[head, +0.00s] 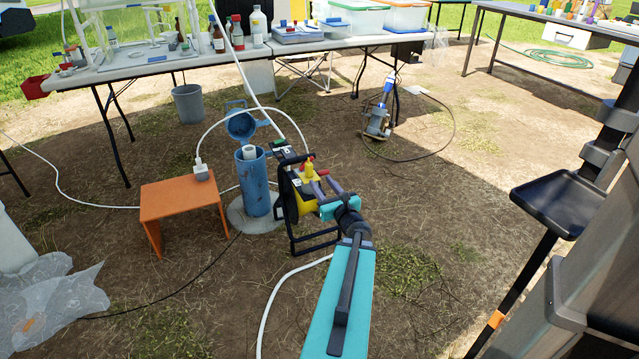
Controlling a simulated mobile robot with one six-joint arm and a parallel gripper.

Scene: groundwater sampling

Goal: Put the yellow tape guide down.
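A small yellow piece (308,170), which looks like the tape guide, shows at the top of the black-framed reel, with red bits beside it. My gripper (316,178) reaches to it from the lower right, its fingers at or right beside the yellow piece. At this size I cannot tell whether the fingers are closed on it or apart from it. I also cannot tell whether it rests on the reel. The reel (289,205) has a yellow drum and stands beside the blue well casing (252,182); my arm hides part of it.
The well's blue lid (240,125) is open. An orange stool (180,198) stands left of the well. White hose and dark cable cross the ground. A pump-like device (378,120) stands behind to the right. Plastic sheeting (50,305) lies front left. Ground right of my arm is mostly clear.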

